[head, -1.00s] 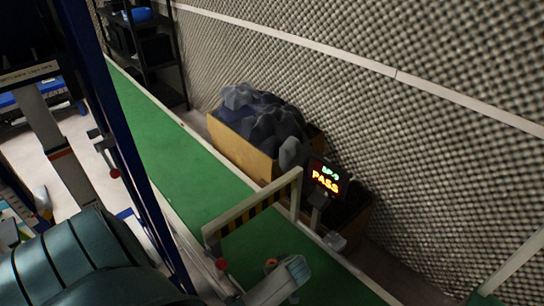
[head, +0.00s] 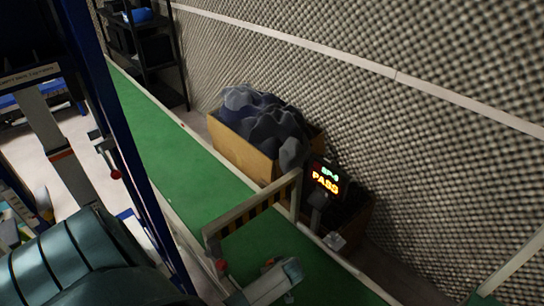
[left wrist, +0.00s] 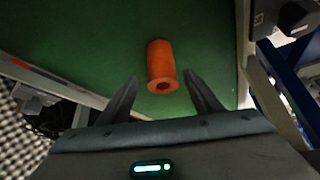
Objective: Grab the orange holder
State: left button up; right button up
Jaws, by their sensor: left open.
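The orange holder (left wrist: 161,66) is a short orange cylinder with a dark hole in its near end. It rests on the green belt surface in the left wrist view. My left gripper (left wrist: 161,86) is open, its two dark fingers spread to either side of the holder's near end. I see no contact between fingers and holder. In the head view, a small orange patch shows beside a grey part (head: 275,284) at the bottom; I cannot tell whether it is the holder. My right gripper is not in view.
The green belt (head: 190,165) runs diagonally. A striped barrier frame (head: 255,208) spans it, beside a sign (head: 325,178) reading PASS. A cardboard box (head: 240,150) of dark lumps stands by the foam wall (head: 400,130). A blue post (head: 125,130) rises at left.

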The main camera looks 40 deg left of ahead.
pick_arm(q)
jog(key=shift+s+x, duration=0.2)
jog(key=shift+x, duration=1.6)
jog(key=shift+f, duration=0.1)
jog(key=c, duration=1.2)
